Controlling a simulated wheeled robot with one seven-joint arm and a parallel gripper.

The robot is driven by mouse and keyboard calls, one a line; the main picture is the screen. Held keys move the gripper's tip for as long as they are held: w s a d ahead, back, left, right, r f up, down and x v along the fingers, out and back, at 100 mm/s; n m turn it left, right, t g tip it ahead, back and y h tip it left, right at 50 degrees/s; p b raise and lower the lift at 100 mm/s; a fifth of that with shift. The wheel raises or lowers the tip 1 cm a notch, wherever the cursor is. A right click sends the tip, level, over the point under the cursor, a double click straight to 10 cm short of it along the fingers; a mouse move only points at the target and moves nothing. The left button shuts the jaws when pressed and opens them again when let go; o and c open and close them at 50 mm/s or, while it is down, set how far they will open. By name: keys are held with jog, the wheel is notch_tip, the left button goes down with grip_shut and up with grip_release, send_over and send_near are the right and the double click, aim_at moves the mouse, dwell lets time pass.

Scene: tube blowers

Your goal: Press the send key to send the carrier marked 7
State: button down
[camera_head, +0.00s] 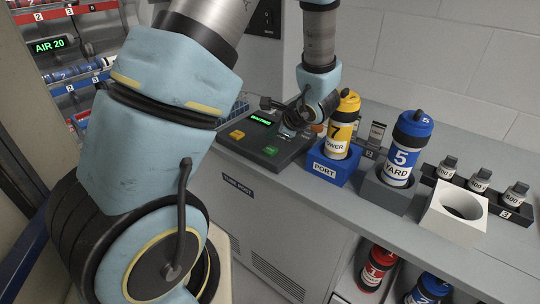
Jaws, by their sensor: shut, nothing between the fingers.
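The console has a yellow key (237,134) and a green key (270,151); I cannot read which is the send key.
A blue carrier (404,148) marked 5 YARD stands in a grey holder (385,190). Red (375,269) and blue (428,289) carriers sit below the counter.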

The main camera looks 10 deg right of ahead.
aim_at(273, 151)
jog(key=shift+f+b, duration=1.1)
jog(key=shift+f, duration=0.2)
jog(key=shift+f, duration=0.15)
dwell(1.0)
jog(key=shift+f+b, duration=0.3)
jog(key=shift+b, duration=0.45)
